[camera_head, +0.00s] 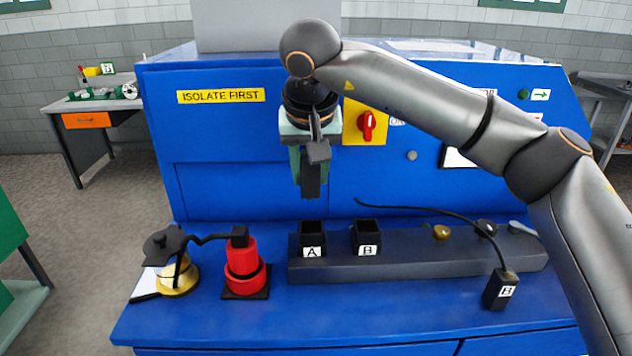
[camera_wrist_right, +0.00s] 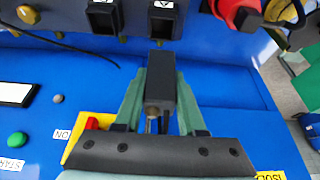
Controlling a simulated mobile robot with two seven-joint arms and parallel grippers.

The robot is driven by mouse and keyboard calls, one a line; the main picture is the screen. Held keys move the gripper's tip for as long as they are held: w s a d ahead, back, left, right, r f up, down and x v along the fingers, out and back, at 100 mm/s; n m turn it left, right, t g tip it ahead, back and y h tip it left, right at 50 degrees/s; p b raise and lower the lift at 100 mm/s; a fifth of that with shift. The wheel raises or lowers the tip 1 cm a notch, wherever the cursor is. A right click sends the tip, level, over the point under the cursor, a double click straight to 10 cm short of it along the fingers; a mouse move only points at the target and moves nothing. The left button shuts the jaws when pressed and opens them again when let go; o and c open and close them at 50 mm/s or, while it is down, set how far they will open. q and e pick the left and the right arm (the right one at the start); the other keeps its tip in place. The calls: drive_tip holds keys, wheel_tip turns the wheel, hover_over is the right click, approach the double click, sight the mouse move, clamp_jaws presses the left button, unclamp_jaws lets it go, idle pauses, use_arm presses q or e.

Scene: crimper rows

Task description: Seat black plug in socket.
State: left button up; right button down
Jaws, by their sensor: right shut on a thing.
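My right gripper (camera_head: 308,165) points down, shut on a black plug (camera_head: 311,182). In the right wrist view the plug (camera_wrist_right: 162,75) sits between the green fingers (camera_wrist_right: 160,100); no label shows on it. It hangs in the air above socket A (camera_head: 312,240), with a visible gap. Socket B (camera_head: 366,240) stands just to the right; both openings look empty. In the right wrist view socket A (camera_wrist_right: 163,22) lies just beyond the plug's end and socket B (camera_wrist_right: 103,20) to its left. My left gripper is not in view.
Another black plug marked B (camera_head: 501,290) rests at the right on a cable. A red connector (camera_head: 243,262) and a brass-coloured fitting (camera_head: 178,275) stand left of the dark socket rail (camera_head: 420,262). A red switch (camera_head: 367,125) is on the panel behind.

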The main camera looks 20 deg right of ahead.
sight(311, 196)
drive_tip(key=shift+s+d, duration=0.1)
idle(0.3)
drive_tip(key=shift+f+b, duration=1.75)
drive_tip(key=shift+f, duration=1.15)
drive_tip(key=shift+p, duration=0.55)
drive_tip(key=shift+f+b, duration=0.8)
drive_tip(key=shift+f, duration=0.5)
drive_tip(key=shift+c, duration=2.1)
unclamp_jaws()
